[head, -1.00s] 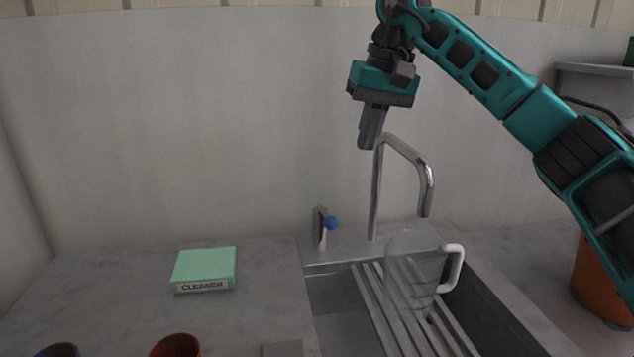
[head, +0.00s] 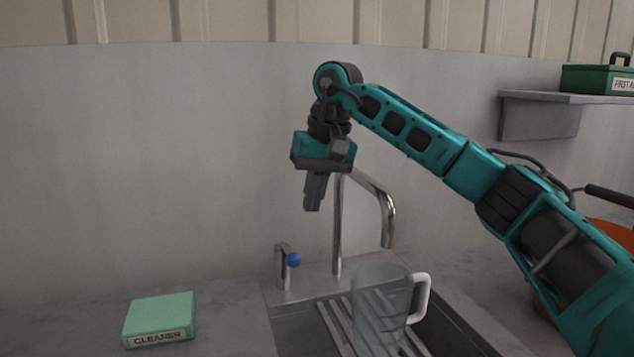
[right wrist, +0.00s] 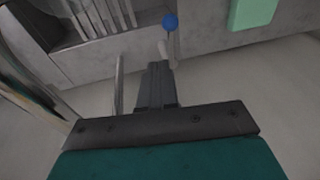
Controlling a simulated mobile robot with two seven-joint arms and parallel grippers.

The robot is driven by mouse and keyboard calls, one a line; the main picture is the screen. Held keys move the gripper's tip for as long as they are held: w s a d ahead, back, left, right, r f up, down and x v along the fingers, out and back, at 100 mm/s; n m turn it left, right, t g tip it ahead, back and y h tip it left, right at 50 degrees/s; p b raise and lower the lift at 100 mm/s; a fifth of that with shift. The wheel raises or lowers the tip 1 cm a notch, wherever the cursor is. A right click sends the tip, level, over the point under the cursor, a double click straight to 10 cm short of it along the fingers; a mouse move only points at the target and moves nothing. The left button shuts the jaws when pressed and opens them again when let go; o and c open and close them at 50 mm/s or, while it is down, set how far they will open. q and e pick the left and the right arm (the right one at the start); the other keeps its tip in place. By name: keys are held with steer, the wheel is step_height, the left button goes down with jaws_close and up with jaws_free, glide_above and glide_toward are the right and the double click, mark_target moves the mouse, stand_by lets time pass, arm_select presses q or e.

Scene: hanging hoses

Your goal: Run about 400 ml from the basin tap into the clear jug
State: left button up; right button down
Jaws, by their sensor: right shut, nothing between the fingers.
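The clear jug (head: 378,305) with a white handle stands upright on the slatted rack in the basin, below the spout end of the chrome tap (head: 338,225). The tap's lever (head: 283,268) has a blue knob (head: 293,260) and stands left of the spout; the knob also shows in the right wrist view (right wrist: 171,22). I see no water running. My right gripper (head: 312,208) is shut and empty, pointing down, above the lever and left of the spout's top. It also shows in the right wrist view (right wrist: 156,68). My left gripper is not in view.
A green cleaner box (head: 160,318) lies on the counter left of the basin (head: 290,325). A shelf (head: 540,115) at the right bears a green first-aid box (head: 598,80). An orange container (head: 612,235) is partly hidden behind my right arm.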

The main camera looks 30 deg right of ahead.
glide_above(288, 251)
steer(key=s+d, duration=0.2)
steer(key=s, duration=0.1)
steer(key=s+d+x, duration=0.1)
steer(key=x, duration=0.5)
arm_select(q)
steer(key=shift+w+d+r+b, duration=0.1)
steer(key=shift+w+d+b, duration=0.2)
steer(key=shift+b, duration=0.1)
arm_select(e)
steer(key=shift+s+a+f, duration=0.4)
steer(key=shift+a+f, duration=0.2)
steer(key=shift+a, duration=0.15)
